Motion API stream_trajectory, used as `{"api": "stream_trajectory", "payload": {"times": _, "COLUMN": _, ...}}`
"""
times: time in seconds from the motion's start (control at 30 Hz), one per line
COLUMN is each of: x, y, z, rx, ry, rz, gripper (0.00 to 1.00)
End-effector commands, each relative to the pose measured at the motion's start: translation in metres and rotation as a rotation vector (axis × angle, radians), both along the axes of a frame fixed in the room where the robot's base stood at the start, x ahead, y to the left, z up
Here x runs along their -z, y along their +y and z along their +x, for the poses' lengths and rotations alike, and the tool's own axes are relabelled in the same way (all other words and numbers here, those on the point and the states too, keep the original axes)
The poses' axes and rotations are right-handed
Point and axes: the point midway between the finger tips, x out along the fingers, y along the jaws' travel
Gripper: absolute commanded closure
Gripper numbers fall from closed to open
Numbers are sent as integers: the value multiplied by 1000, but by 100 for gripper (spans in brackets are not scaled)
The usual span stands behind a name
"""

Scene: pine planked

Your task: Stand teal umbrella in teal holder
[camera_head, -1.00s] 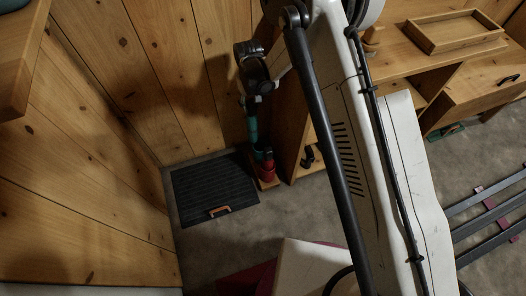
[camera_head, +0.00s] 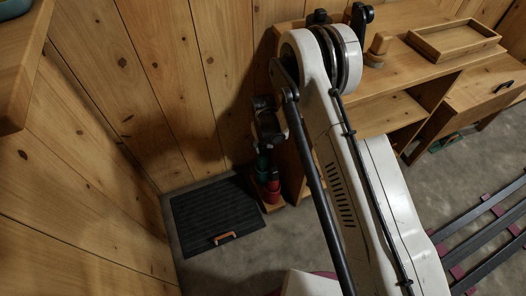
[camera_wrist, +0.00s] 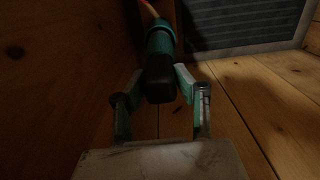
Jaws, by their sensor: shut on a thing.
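The teal umbrella (camera_wrist: 160,45) is between the two fingers of my gripper (camera_wrist: 160,88) in the wrist view, its black end (camera_wrist: 160,78) towards the camera. My gripper is shut on it. In the head view my gripper (camera_head: 266,142) is low in the wall corner, with a short teal stretch of umbrella (camera_head: 263,162) showing below it. The umbrella looks near upright there, its lower end among dark and red shapes. I cannot make out a teal holder for certain, nor whether the umbrella's lower end is inside anything.
A red container-like thing (camera_head: 273,184) stands on a small wooden base (camera_head: 272,206) by the desk's side. A black ribbed mat (camera_head: 212,212) lies left of it. The wooden desk (camera_head: 385,110) bears a tray (camera_head: 453,39). Plank walls close in the left and back.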

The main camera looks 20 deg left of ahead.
Motion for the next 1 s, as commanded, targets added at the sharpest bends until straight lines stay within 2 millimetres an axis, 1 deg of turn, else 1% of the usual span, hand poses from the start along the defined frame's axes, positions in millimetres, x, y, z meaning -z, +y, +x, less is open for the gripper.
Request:
{"api": "stream_trajectory", "payload": {"times": 0.03, "x": 11, "y": 0, "z": 0, "rx": 0, "ry": 0, "rz": 0, "gripper": 100}}
{"api": "stream_trajectory", "payload": {"times": 0.1, "x": 22, "y": 0, "z": 0, "rx": 0, "ry": 0, "rz": 0, "gripper": 100}}
{"api": "stream_trajectory", "payload": {"times": 0.17, "x": 27, "y": 0, "z": 0, "rx": 0, "ry": 0, "rz": 0, "gripper": 100}}
{"api": "stream_trajectory", "payload": {"times": 0.57, "x": 30, "y": 0, "z": 0, "rx": 0, "ry": 0, "rz": 0, "gripper": 100}}
{"api": "stream_trajectory", "payload": {"times": 0.6, "x": 31, "y": 0, "z": 0, "rx": 0, "ry": 0, "rz": 0, "gripper": 70}}
{"api": "stream_trajectory", "payload": {"times": 0.73, "x": 31, "y": 0, "z": 0, "rx": 0, "ry": 0, "rz": 0, "gripper": 53}}
{"api": "stream_trajectory", "payload": {"times": 1.0, "x": 30, "y": 0, "z": 0, "rx": 0, "ry": 0, "rz": 0, "gripper": 52}}
